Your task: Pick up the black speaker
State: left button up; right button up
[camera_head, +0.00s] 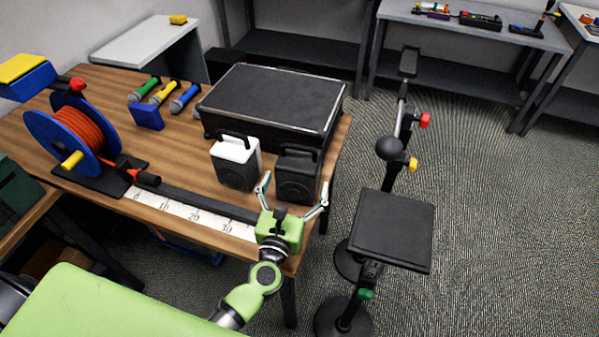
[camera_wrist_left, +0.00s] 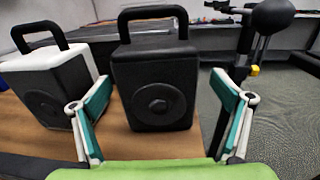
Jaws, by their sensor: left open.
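The black speaker (camera_head: 297,177) stands upright on the wooden table near its right edge, with its handle on top. In the left wrist view the black speaker (camera_wrist_left: 154,86) stands straight ahead, between and beyond the open fingers. My left gripper (camera_head: 292,196) is open and empty, with its fingers pointing toward the speaker's front. The left gripper (camera_wrist_left: 160,118) also shows in the wrist view, one finger to each side of the speaker and apart from it. My right gripper is not in view.
A white speaker (camera_head: 236,160) stands close on the left of the black one. A black case (camera_head: 272,101) lies behind both. A cable reel (camera_head: 72,137) and several microphones (camera_head: 163,93) are farther left. A black stand (camera_head: 390,230) is on the floor at the right.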

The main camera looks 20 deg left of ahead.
pick_arm(q)
jog(key=shift+w+a+r, duration=0.15)
jog(key=shift+w+r, duration=0.05)
jog(key=shift+w, duration=0.2)
jog(key=w, duration=0.1)
jog(key=w+p, duration=0.1)
jog(key=w, duration=0.1)
jog(key=shift+w+a, duration=0.2)
jog(key=shift+a, duration=0.05)
jog(key=shift+w+f, duration=0.15)
jog(key=shift+w, duration=0.25)
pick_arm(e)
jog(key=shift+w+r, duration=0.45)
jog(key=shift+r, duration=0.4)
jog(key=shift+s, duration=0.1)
pick_arm(q)
jog(key=c, duration=2)
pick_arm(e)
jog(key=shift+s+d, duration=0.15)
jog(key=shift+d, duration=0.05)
pick_arm(q)
jog(key=shift+r, duration=0.25)
jog(key=shift+c, duration=0.2)
